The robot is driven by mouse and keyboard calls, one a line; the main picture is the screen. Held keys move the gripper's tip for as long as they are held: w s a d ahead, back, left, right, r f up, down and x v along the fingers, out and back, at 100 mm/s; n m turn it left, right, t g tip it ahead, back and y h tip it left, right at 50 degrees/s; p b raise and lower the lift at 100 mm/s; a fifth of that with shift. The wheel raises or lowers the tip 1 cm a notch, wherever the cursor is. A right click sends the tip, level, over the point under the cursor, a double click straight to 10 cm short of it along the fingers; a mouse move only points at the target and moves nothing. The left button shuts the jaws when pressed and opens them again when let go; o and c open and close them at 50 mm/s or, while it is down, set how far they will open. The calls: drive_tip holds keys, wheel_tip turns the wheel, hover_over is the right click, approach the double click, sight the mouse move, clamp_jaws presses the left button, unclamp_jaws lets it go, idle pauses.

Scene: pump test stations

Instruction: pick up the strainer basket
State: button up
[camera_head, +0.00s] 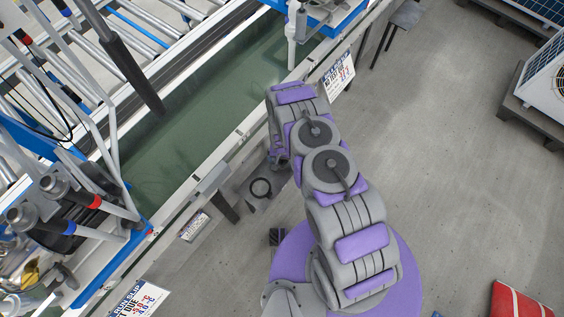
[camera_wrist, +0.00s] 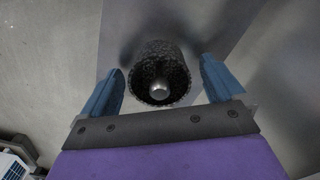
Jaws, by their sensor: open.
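The strainer basket (camera_wrist: 165,57) is a dark, rough-meshed cylinder with a bright metal knob at its near end. It shows in the wrist view against a smooth grey surface (camera_wrist: 140,18). My gripper (camera_wrist: 161,80) is open, with one blue finger on each side of the basket in the picture. Gaps show between the basket and both fingers, and I cannot tell how far the fingertips reach along it. In the head view my arm reaches toward the conveyor's near side, and I cannot make out the basket there.
A green conveyor belt (camera_head: 186,127) with a pale side rail runs diagonally at left. Pump equipment (camera_head: 72,213) stands at left. A red and white block (camera_head: 517,302) is at lower right. The grey floor (camera_head: 455,150) at right is clear.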

drive_tip(key=shift+a+f, duration=0.25)
drive_tip(key=shift+f, duration=0.2)
drive_tip(key=shift+d+r, duration=0.1)
drive_tip(key=shift+d, duration=0.25)
drive_tip(key=c, duration=0.4)
drive_tip(key=shift+a, duration=0.1)
drive_tip(key=c, duration=0.4)
drive_tip(key=shift+a, duration=0.15)
